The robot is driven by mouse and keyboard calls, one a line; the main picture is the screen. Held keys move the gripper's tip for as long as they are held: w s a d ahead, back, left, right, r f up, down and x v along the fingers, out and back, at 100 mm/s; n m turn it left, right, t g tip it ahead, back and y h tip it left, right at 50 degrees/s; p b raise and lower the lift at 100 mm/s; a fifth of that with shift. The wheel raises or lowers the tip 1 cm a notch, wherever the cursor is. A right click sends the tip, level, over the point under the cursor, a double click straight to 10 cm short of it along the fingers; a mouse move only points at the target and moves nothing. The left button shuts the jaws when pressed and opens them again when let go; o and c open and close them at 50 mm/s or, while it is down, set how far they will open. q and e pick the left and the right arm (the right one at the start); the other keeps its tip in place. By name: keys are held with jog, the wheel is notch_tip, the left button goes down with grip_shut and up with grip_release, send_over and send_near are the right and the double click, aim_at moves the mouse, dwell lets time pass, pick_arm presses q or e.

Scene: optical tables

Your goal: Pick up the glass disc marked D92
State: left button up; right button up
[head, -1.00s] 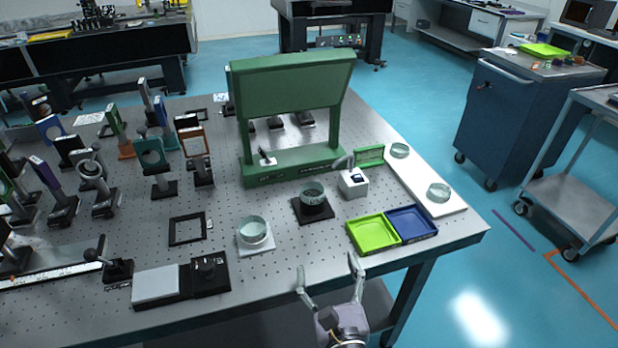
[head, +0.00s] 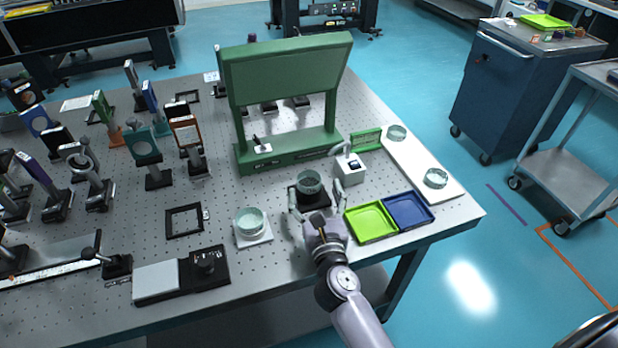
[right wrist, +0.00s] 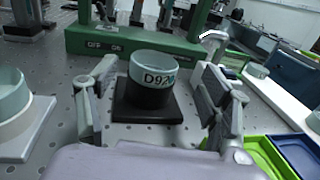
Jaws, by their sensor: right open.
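The glass disc marked D92 (right wrist: 153,68) is a pale green, clear disc sitting on a black round post with a square black base (right wrist: 146,110). In the head view the disc (head: 309,182) stands in the middle of the table's front part. My right gripper (head: 316,191) is open. Its two fingers stand to either side of the disc and its mount, apart from them; in the right wrist view the gripper (right wrist: 160,95) shows gaps on both sides of the disc. My left gripper is not in view.
Another glass disc (head: 250,220) sits on a white mount to the left. A green tray (head: 371,221) and a blue tray (head: 409,209) lie to the right. A white block (head: 350,171) and a green frame (head: 292,148) stand behind. Two more discs rest on a white board (head: 417,168).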

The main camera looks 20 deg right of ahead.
aim_at(309, 178)
jog(key=w, duration=0.5)
jog(key=shift+w+d, duration=0.1)
jog(key=shift+w, duration=0.25)
jog(key=shift+s, duration=0.1)
jog(key=shift+c, duration=0.3)
jog(key=c, duration=1.3)
